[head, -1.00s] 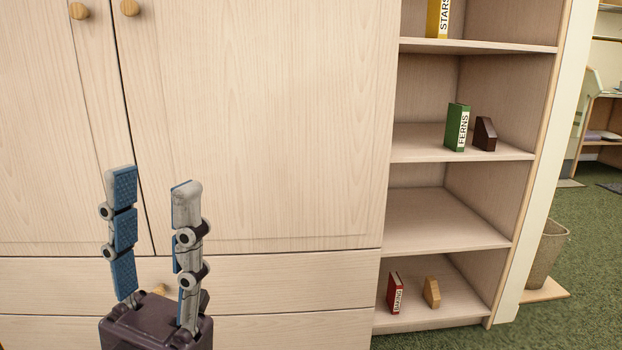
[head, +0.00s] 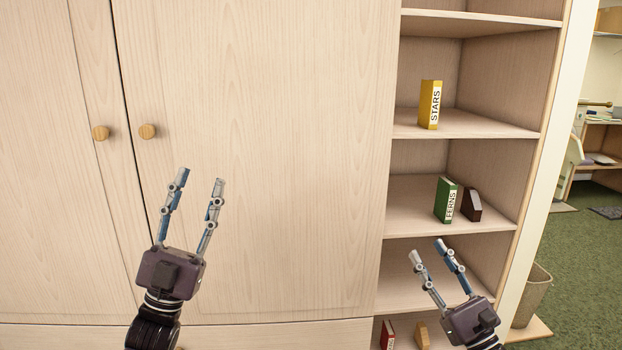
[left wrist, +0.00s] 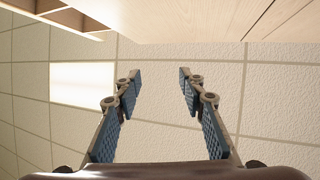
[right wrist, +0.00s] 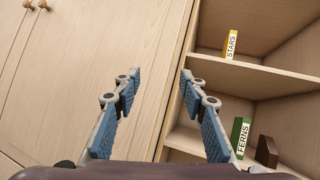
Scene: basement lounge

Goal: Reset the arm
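My left gripper (head: 199,184) is open and empty in front of the cupboard doors, its fingers pointing up. In the left wrist view its two fingers (left wrist: 157,75) stand apart with only ceiling and cupboard top behind them. My right gripper (head: 428,248) is open and empty in front of the lower shelves, its fingers pointing up and to the left. In the right wrist view its fingers (right wrist: 159,75) stand apart against the cupboard side and shelf edge. Neither gripper visibly touches anything.
A yellow STARS book (head: 430,105) stands on an upper shelf. A green FERNS book (head: 446,200) and a dark brown bookend (head: 471,205) stand one shelf below. A red book (head: 387,335) and a wooden bookend (head: 421,334) are at the bottom. A bin (head: 530,296) stands right.

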